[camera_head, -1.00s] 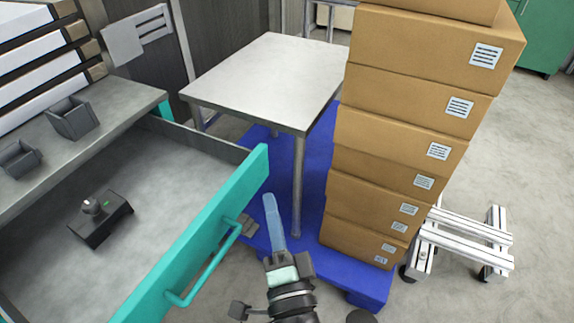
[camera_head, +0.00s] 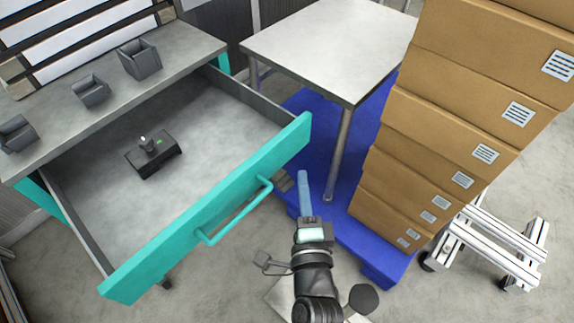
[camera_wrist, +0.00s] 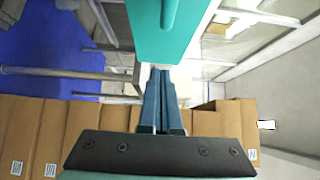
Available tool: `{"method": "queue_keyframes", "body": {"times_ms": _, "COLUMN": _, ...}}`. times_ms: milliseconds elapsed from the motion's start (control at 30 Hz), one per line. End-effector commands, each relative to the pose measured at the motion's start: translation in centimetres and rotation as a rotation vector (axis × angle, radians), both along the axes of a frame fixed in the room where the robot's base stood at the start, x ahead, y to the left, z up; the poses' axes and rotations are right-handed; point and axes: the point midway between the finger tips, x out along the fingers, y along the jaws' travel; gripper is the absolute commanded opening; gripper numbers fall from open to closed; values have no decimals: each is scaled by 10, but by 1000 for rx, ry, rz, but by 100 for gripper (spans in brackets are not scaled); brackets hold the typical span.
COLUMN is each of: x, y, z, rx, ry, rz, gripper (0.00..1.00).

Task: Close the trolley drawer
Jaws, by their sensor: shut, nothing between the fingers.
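The trolley drawer (camera_head: 215,212) is pulled well out, with a teal front and a teal bar handle (camera_head: 236,212). A small black device (camera_head: 153,157) with a knob lies inside on the grey drawer floor. My gripper (camera_head: 304,178) is shut and empty, its blue fingers just right of the drawer front's right end in the head view. In the wrist view the shut fingers (camera_wrist: 158,85) point at a teal panel (camera_wrist: 168,30), which appears to be the drawer front. I cannot tell whether they touch it.
The grey trolley top (camera_head: 110,72) carries several small grey bins. A metal table (camera_head: 320,45) stands behind, by a blue pallet (camera_head: 375,235) with stacked cardboard boxes (camera_head: 440,150). A white wheeled frame (camera_head: 490,240) stands at the right. Floor shows below the drawer.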

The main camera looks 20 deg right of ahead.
Motion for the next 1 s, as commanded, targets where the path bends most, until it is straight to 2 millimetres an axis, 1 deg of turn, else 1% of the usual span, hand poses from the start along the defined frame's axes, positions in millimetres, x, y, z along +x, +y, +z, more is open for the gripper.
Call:
{"method": "queue_keyframes", "body": {"times_ms": 33, "x": 10, "y": -2, "z": 0, "rx": 0, "ry": -3, "rz": 0, "gripper": 0}}
{"method": "queue_keyframes", "body": {"times_ms": 100, "x": 20, "y": -3, "z": 3, "rx": 3, "ry": -1, "rz": 0, "gripper": 0}}
{"method": "queue_keyframes", "body": {"times_ms": 200, "x": 33, "y": 5, "z": 5, "rx": 3, "ry": 0, "rz": -1, "gripper": 0}}
{"method": "queue_keyframes", "body": {"times_ms": 300, "x": 41, "y": 11, "z": 3, "rx": 2, "ry": -1, "rz": -1, "gripper": 0}}
{"method": "queue_keyframes", "body": {"times_ms": 500, "x": 49, "y": 16, "z": 1, "rx": 1, "ry": 0, "rz": -1, "gripper": 0}}
{"method": "queue_keyframes", "body": {"times_ms": 867, "x": 49, "y": 16, "z": 0, "rx": 0, "ry": 0, "rz": 0, "gripper": 0}}
{"method": "queue_keyframes", "body": {"times_ms": 1000, "x": 53, "y": 19, "z": 2, "rx": 0, "ry": 0, "rz": 0, "gripper": 0}}
